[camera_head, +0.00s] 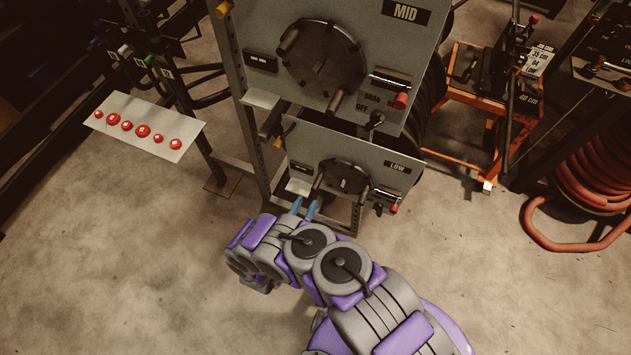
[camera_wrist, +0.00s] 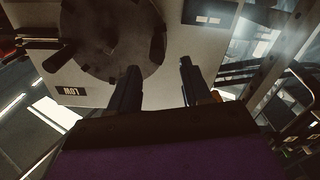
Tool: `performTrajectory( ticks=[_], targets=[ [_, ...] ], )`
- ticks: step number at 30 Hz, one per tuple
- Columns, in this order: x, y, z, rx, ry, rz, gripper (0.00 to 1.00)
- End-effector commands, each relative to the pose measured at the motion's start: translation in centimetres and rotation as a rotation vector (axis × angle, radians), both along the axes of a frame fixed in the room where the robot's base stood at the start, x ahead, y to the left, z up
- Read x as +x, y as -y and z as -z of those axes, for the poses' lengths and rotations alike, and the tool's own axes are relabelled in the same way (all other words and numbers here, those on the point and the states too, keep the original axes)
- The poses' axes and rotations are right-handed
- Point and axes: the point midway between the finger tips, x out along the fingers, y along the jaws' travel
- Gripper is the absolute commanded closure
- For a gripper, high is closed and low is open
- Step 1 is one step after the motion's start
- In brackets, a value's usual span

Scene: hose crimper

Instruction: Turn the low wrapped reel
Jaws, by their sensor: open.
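The LOW panel (camera_head: 300,140) stands at the bottom of the grey rack. Its dark round reel disc (camera_head: 346,177) carries handle pegs near its rim. In the wrist view the disc (camera_wrist: 105,40) is upside down, with one dark peg (camera_wrist: 150,17) near the fingers and another (camera_wrist: 57,68) farther left. My gripper (camera_head: 303,207), with blue fingers, is at the lower left of the disc. In the wrist view my gripper (camera_wrist: 159,66) is open, its two fingers apart with nothing seen between them. The near peg appears just beyond the fingertips; contact cannot be told.
The MID panel (camera_head: 260,30) with a larger disc (camera_head: 325,65) overhangs the LOW panel. A red-tipped lever (camera_head: 399,101) sticks out at its right. A white board with red buttons (camera_head: 143,128) is at left. An orange cart (camera_head: 470,85) and red hose (camera_head: 595,185) are at right. Floor in front is clear.

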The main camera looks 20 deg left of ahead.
Motion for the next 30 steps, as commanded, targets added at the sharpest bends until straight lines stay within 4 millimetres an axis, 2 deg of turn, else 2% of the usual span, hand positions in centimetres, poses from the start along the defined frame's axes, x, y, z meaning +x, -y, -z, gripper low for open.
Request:
performTrajectory(
  ticks=[9,15,21,28,30],
  targets=[
    [6.2,0.4,0.0,0.002,0.003,0.002,0.52],
    [8.7,0.5,0.1,-0.002,0.000,0.001,0.52],
    [9.7,0.7,0.0,-0.002,0.000,0.000,0.52],
    [9.8,0.7,0.0,0.000,0.000,-0.001,0.52],
    [9.8,0.7,0.0,-0.001,0.000,-0.001,0.57]
  ],
)
